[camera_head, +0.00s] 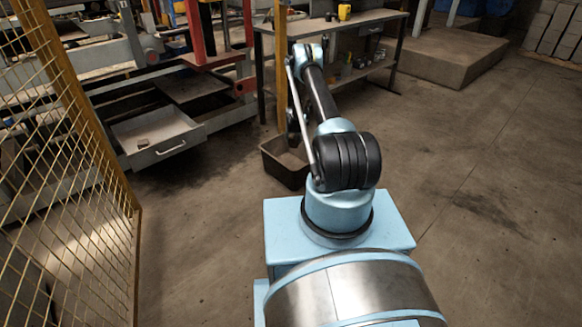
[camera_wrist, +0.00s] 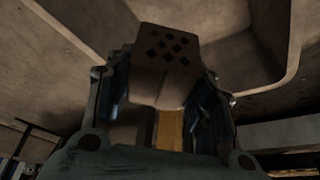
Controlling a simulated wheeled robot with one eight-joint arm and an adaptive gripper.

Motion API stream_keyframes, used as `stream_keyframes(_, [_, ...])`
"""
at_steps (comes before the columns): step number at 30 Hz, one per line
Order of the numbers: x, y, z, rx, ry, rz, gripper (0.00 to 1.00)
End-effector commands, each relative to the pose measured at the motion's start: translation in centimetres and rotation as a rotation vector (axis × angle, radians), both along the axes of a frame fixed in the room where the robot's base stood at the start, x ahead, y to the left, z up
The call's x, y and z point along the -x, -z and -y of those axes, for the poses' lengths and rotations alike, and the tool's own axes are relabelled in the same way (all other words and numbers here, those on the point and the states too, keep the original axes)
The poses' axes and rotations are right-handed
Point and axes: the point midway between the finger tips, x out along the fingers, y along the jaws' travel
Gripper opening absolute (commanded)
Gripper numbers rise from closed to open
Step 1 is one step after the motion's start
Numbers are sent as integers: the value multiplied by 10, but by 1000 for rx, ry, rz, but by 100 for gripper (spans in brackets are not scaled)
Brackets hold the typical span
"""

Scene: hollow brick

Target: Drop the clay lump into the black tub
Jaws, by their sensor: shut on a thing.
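In the wrist view my gripper (camera_wrist: 165,80) is shut on a brown clay block (camera_wrist: 168,50), the clay lump, with a grid of dark holes in its end face. The block sits between both fingers and sticks out past their tips. The black tub (camera_head: 270,170) stands on the floor behind my arm in the head view, open at the top, and looks dark brown. In the wrist view a large rounded tub wall and rim (camera_wrist: 292,62) lies around and beyond the block. The block appears over or inside the tub; its height is unclear. My arm hides the block in the head view.
A yellow post (camera_head: 281,75) stands right behind the tub. A workbench (camera_head: 345,22) is behind it. An open grey drawer (camera_head: 178,146) with a small object inside is at left. A yellow mesh fence (camera_head: 75,150) fills the left edge. The floor at right is clear.

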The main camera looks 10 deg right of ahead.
Motion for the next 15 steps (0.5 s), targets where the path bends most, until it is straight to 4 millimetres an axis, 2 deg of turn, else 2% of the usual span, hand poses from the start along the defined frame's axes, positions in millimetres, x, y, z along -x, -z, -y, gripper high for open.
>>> stream_keyframes(8, [0,1,0,0,0,0,22])
stream_keyframes(9, [0,1,0,0,0,0,54])
stream_keyframes(12, [0,1,-1,0,0,0,73])
stream_keyframes(15, [0,1,-1,0,-1,0,73])
